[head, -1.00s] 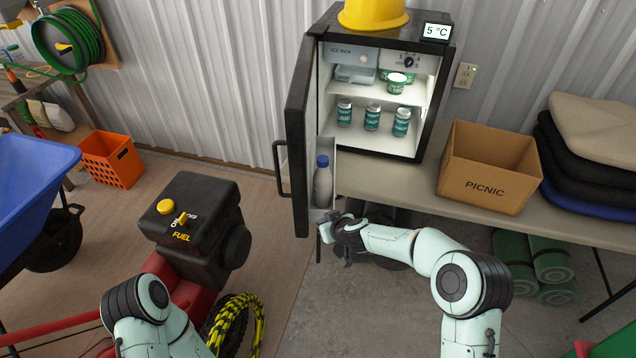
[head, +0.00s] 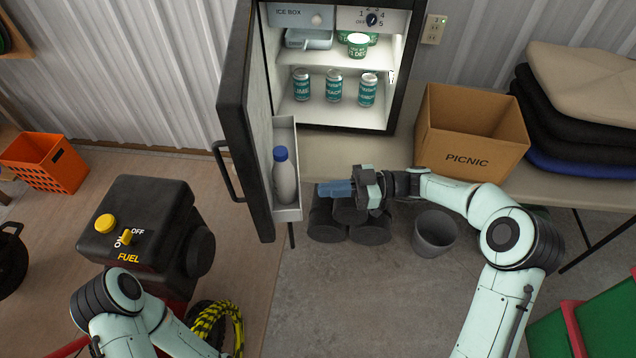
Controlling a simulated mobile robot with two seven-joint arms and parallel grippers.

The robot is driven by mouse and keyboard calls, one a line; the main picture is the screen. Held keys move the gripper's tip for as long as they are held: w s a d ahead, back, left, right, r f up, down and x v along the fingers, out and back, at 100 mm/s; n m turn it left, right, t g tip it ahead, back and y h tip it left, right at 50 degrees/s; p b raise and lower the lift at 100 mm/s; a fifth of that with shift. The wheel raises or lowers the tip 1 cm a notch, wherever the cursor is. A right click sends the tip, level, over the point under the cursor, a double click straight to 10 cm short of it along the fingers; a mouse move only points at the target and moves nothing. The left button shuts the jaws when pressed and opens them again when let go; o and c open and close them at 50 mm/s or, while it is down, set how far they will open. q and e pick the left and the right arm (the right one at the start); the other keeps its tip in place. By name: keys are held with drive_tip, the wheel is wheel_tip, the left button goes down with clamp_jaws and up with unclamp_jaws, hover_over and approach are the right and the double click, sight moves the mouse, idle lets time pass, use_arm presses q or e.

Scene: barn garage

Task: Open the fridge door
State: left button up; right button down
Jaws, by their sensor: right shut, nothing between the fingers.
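The small fridge (head: 400,70) stands on the table with its dark door (head: 246,130) swung wide open toward me on the left. The door's handle (head: 226,171) is on its outer face. A bottle with a blue cap (head: 285,180) sits in the door's inner shelf. Several cans and a tub show on the lit shelves inside. My right gripper (head: 345,190) is shut and empty. In the picture it is just right of the door's lower inner edge, apart from the handle. My left arm shows at the lower left, but its gripper is out of view.
A cardboard PICNIC box (head: 466,160) stands right of the fridge, beside folded cushions (head: 575,125). Dark cylinders (head: 370,234) and a grey bucket (head: 434,232) are below the table edge. A black fuel tank (head: 150,225) stands left of the door.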

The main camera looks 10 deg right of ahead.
drive_tip(key=p, duration=0.2)
approach(264, 195)
drive_tip(key=a, duration=0.5)
drive_tip(key=shift+w+a, duration=0.15)
drive_tip(key=shift+w, duration=0.2)
drive_tip(key=shift+w+a+f+p, duration=0.15)
drive_tip(key=shift+a+p, duration=0.15)
drive_tip(key=shift+a, duration=0.5)
use_arm(q)
drive_tip(key=r, duration=0.1)
drive_tip(key=w+r, duration=0.1)
drive_tip(key=r, duration=0.1)
drive_tip(key=shift+w, duration=0.2)
drive_tip(key=shift+f, duration=0.1)
